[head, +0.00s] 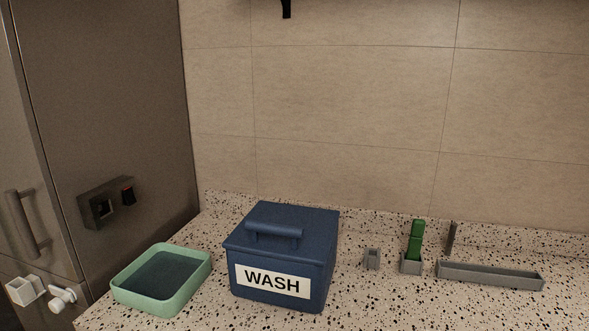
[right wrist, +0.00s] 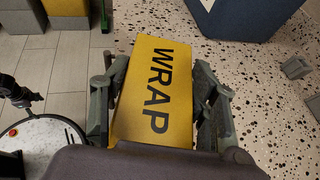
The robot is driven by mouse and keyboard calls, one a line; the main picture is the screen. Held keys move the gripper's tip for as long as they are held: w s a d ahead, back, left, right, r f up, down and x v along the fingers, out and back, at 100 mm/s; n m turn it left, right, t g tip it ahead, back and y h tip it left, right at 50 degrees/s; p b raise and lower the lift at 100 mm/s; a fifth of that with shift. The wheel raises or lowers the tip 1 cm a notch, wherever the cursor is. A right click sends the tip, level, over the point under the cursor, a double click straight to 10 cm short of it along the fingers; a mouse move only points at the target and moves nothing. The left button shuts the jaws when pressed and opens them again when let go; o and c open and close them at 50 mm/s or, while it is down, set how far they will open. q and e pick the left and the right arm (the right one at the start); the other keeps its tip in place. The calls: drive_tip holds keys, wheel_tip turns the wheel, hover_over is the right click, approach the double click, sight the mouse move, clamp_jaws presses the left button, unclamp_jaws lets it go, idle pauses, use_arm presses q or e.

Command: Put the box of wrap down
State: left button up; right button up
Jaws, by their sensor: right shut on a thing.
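The box of wrap (right wrist: 155,88) is yellow with black WRAP lettering and shows in the right wrist view. My right gripper (right wrist: 158,84) is shut on it, with one grey finger on each long side. The box is over the area where the speckled counter (right wrist: 262,110) meets the floor in the picture. How high it is above the counter I cannot tell. Neither the box nor a gripper shows in the head view. My left gripper is not clearly seen.
A blue WASH box (head: 283,258) with a lid handle stands on the counter. A green tray (head: 186,290) is left of it. The front right counter is bare.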

drive_tip(key=shift+s+d+f+t, duration=0.3)
drive_tip(key=shift+d+f, duration=0.15)
drive_tip(key=shift+d, duration=0.05)
drive_tip(key=shift+m, duration=0.3)
